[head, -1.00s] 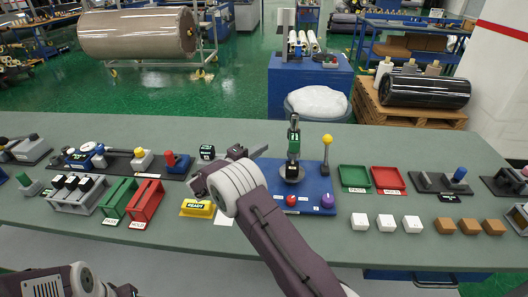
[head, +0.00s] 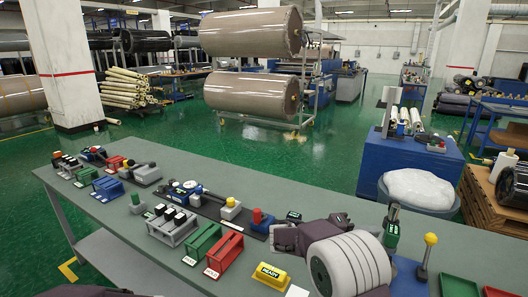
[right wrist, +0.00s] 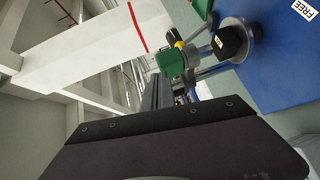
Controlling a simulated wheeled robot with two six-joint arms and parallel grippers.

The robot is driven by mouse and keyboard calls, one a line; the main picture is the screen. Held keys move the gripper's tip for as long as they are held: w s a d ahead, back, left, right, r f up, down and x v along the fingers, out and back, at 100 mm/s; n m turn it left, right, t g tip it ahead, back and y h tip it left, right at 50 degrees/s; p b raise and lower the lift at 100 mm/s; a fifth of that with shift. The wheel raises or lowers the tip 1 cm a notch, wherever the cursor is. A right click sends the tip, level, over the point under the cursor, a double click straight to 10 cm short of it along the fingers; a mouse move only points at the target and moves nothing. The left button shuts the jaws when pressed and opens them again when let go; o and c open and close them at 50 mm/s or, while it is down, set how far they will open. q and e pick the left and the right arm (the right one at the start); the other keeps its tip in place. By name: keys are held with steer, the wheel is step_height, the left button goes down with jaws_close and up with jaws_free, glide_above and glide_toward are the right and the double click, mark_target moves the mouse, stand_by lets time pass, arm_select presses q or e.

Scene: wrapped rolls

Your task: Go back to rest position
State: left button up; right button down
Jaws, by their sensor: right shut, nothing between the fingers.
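My right gripper (head: 322,228) is above the green-grey workbench (head: 330,190), in front of the green press (head: 391,228). It is shut with nothing between its fingers, and my pale ringed wrist partly hides it. In the right wrist view, a dark part of my own arm fills the bottom. The press also shows there at upper right, its green part (right wrist: 170,62) tilted in the picture, beside the blue board (right wrist: 285,65). Only a dark edge of my left arm shows at the bottom left of the head view; its gripper is out of frame.
A yellow READY block (head: 271,275), a red holder (head: 225,255) and a green holder (head: 201,243) stand left of my right wrist. A yellow-knobbed lever (head: 430,240) stands to its right. Bare bench top lies along the left front.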

steer(key=s+d+f+m+g+y+p, duration=0.1)
steer(key=s+d+f+g+y, duration=0.15)
steer(key=s, duration=0.45)
steer(key=s+d+f+g+y, duration=0.1)
steer(key=s+f+y, duration=0.25)
steer(key=s, duration=0.35)
steer(key=s+a+f+y, duration=0.9)
steer(key=s+a+y, duration=0.1)
steer(key=a, duration=0.4)
arm_select(q)
steer(key=shift+s+d+r+p, duration=0.15)
steer(key=shift+r+p, duration=0.3)
steer(key=shift+r, duration=1.1)
arm_select(e)
steer(key=shift+w+a+f+n+t+y, duration=0.2)
steer(key=shift+w+a+f+t, duration=0.1)
steer(key=shift+w+a+t, duration=0.5)
steer(key=shift+w+a+f+n+t+y, duration=0.15)
steer(key=shift+w+a+f+t, duration=0.25)
steer(key=shift+w, duration=0.55)
